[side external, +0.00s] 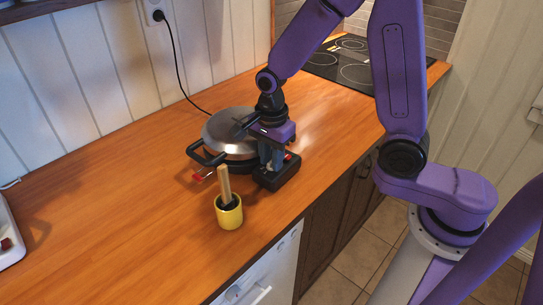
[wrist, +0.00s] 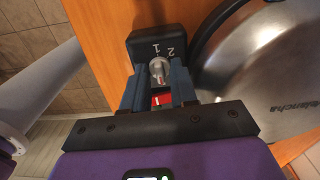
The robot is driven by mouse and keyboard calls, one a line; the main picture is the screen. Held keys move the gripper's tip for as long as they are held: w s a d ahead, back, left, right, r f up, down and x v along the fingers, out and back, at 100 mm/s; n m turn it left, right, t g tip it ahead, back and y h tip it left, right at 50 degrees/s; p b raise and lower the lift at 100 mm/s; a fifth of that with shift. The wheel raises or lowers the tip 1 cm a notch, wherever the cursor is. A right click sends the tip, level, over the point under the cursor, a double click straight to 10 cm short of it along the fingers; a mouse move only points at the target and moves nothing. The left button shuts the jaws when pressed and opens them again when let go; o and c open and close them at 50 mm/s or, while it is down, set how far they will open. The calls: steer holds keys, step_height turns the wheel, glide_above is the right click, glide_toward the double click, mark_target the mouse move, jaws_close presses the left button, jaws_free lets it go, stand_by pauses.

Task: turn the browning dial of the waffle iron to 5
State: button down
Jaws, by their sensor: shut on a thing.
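The waffle iron (side external: 229,128) stands on the wooden counter, with a round steel lid and a black control box (side external: 281,178) at its front right. In the wrist view, the lid (wrist: 265,65) is at the right and the box (wrist: 150,42) at top centre. The box shows the numbers 1 and 2; other numbers are hidden. The grey browning dial (wrist: 159,70) sits between the fingers of my gripper (wrist: 157,82), which is shut on it. My gripper (side external: 270,162) points down over the box in the side view. The dial's setting cannot be read.
A red switch (wrist: 162,99) shows between the fingers. A yellow pot (side external: 229,213) holding a wooden-handled tool stands in front of the waffle iron. A cord runs to the wall socket (side external: 157,14). A black hob (side external: 350,65) is behind; the left counter is mostly clear.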

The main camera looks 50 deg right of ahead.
stand_by(0.4)
steer(key=c, duration=1.2)
jaws_free()
step_height(320, 180, up, 18)
steer(key=shift+f, duration=0.25)
steer(key=s+d+f+n, duration=0.2)
steer(key=s+f+n, duration=0.1)
steer(key=s+n, duration=0.4)
steer(key=s+d+f+n, duration=0.2)
steer(key=s+n, duration=0.5)
steer(key=n, duration=0.5)
steer(key=s+d+f+n, duration=0.1)
steer(key=s+f+n, duration=0.3)
steer(key=s+n, duration=0.4)
steer(key=shift+d+f+n, duration=0.1)
steer(key=shift+d+n, duration=0.1)
steer(key=shift+n, duration=0.45)
steer(key=shift+d+f+n, duration=0.1)
steer(key=shift+d+n, duration=0.1)
steer(key=shift+n, duration=0.45)
